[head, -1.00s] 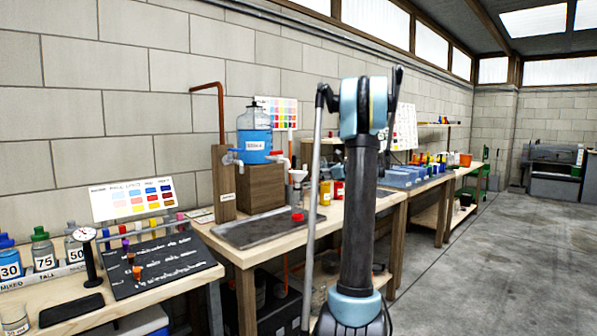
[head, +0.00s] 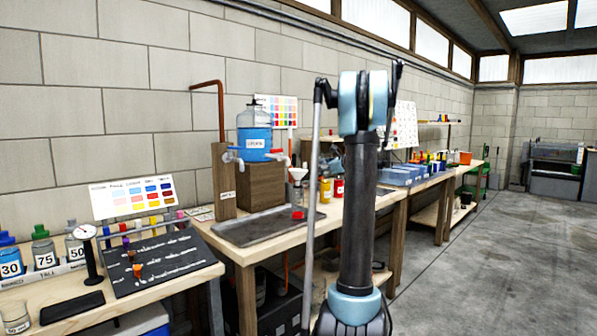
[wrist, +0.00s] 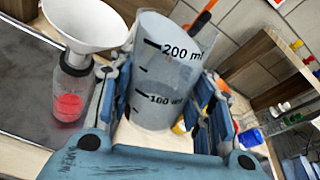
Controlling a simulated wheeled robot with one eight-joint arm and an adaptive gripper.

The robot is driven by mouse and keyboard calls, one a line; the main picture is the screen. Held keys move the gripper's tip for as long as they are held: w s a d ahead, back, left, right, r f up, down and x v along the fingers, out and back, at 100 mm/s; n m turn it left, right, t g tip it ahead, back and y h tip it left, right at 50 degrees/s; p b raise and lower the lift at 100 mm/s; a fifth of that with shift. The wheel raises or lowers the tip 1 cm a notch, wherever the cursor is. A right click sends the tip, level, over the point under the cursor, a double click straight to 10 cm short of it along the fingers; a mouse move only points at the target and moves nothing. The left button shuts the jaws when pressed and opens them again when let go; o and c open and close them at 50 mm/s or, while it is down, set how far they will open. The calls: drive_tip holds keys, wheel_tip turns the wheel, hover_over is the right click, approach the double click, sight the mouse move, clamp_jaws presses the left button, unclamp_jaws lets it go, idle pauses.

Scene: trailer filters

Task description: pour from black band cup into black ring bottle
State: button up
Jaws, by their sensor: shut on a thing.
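My gripper (wrist: 160,95) is shut on a clear grey cup (wrist: 152,60) in the wrist view. The cup has black marks reading 200 ml and 100 ml; a full black band is not clear, and its contents cannot be made out. A clear bottle (wrist: 73,88) with a dark ring at its neck stands left of the cup, apart from it. Red shows low in the bottle. A white funnel (wrist: 88,22) sits in its mouth, beside the cup's rim. In the head view the funnel (head: 293,175) shows on the bench, while my arm hides the gripper and cup.
A dark tray (head: 262,226) lies on the bench near the bottle. A blue-filled jug (head: 254,138) stands on a wooden block (head: 262,184). Yellow (head: 325,190) and red (head: 338,188) containers stand nearby. The floor at right is clear.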

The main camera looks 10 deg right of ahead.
sight(317, 155)
drive_tip(key=shift+a+r+n+h+p, duration=0.2)
drive_tip(key=shift+r+n+h+p, duration=0.1)
drive_tip(key=shift+r, duration=0.55)
drive_tip(key=shift+a+r+n+h+p, duration=0.15)
drive_tip(key=shift+r+n+h+p, duration=0.1)
drive_tip(key=shift+r, duration=0.55)
drive_tip(key=shift+a+r+n+g+h+p, duration=0.15)
drive_tip(key=shift+a+r+n+h+p, duration=0.1)
drive_tip(key=shift+r+p, duration=0.25)
drive_tip(key=shift+a+r+n+g+h+p, duration=0.15)
drive_tip(key=shift+a+r+n+h+p, duration=0.1)
drive_tip(key=shift+r+p, duration=0.25)
idle(0.3)
drive_tip(key=shift+s+r+n+h+p, duration=0.1)
drive_tip(key=shift+r+n+h+p, duration=0.35)
drive_tip(key=shift+p, duration=0.45)
idle(1.1)
drive_tip(key=shift+d+f+n+h, duration=0.1)
drive_tip(key=shift+f+n+h, duration=0.15)
drive_tip(key=shift+n+h, duration=0.45)
idle(2.3)
